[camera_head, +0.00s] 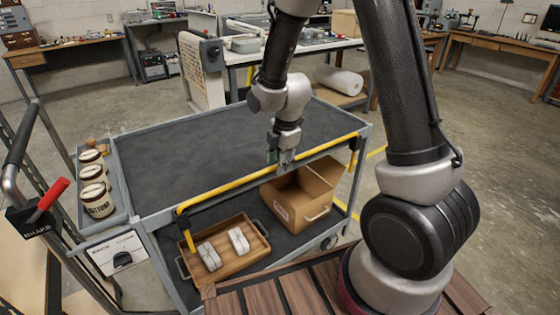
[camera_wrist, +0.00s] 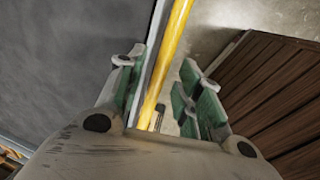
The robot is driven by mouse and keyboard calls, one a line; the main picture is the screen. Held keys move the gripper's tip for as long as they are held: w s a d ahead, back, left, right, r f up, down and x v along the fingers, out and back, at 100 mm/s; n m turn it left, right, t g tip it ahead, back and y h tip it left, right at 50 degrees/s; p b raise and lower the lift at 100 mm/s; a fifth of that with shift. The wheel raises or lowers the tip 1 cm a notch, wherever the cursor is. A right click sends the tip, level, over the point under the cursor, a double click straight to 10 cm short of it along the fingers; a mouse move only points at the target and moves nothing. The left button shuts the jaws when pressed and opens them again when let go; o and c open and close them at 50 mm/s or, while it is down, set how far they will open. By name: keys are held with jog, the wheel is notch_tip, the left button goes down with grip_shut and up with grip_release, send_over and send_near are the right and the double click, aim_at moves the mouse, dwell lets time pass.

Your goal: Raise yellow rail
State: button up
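The yellow rail (camera_head: 237,185) runs along the near side of a grey cart, roughly level with the cart's top edge, with bent yellow ends at its left and right. My gripper (camera_head: 283,158) is at the rail, right of its middle, pointing down. In the wrist view the rail (camera_wrist: 168,60) passes between the two green-padded fingers of my gripper (camera_wrist: 165,90). The fingers are apart, with visible gaps on both sides of the rail. The rail's part behind the gripper is hidden in the head view.
The cart's dark top (camera_head: 190,150) is empty. Its lower shelf holds a wooden tray (camera_head: 262,246) with two light objects and an open cardboard box (camera_head: 325,180). Several labelled jars (camera_head: 97,198) stand in a left side tray. A brown slatted wooden surface (camera_head: 290,294) lies in front.

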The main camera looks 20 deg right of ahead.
grip_shut()
notch_tip(320, 180, up, 14)
jog(key=shift+r, duration=0.25)
dwell(0.3)
jog(key=shift+w, duration=0.1)
grip_release()
